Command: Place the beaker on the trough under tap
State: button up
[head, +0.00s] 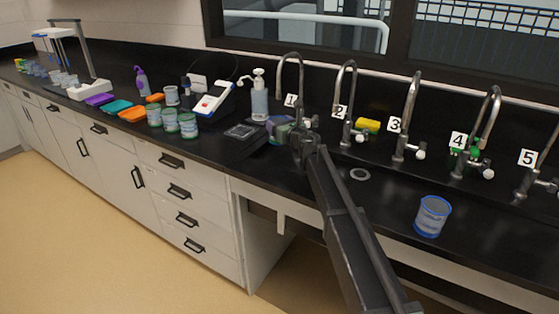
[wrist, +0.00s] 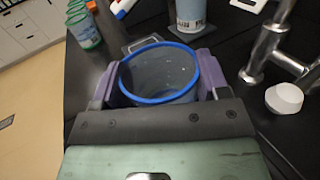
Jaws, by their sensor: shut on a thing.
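My gripper (wrist: 160,76) is shut on a clear beaker with a blue rim (wrist: 158,98), one purple finger on each side. The beaker looks upright. In the head view my gripper (head: 282,131) is by the tap marked 1 (head: 291,72), and my arm hides most of what it holds. Taps marked 2 (head: 346,88), 3 (head: 411,90), 4 (head: 490,110) and 5 (head: 551,150) stand along the back. I cannot make out the trough's edges in the black surface under the taps.
A second blue-rimmed beaker (head: 432,216) stands at the right front. A flat ring (head: 360,174) lies in front of tap 2. A yellow sponge (head: 367,126) lies behind. A soap bottle (head: 259,97), a black scale (head: 241,131) and several green-rimmed beakers (head: 188,126) stand to the left.

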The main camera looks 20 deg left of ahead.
notch_tip(320, 180, down, 7)
jog(key=b, duration=0.5)
jog(key=shift+r+p, duration=0.3)
jog(key=shift+f, duration=0.25)
jog(key=o, duration=0.9)
jog(key=shift+r, duration=0.25)
jog(key=v, duration=0.7)
jog(key=shift+s+d, duration=0.15)
jog(key=shift+d, duration=0.1)
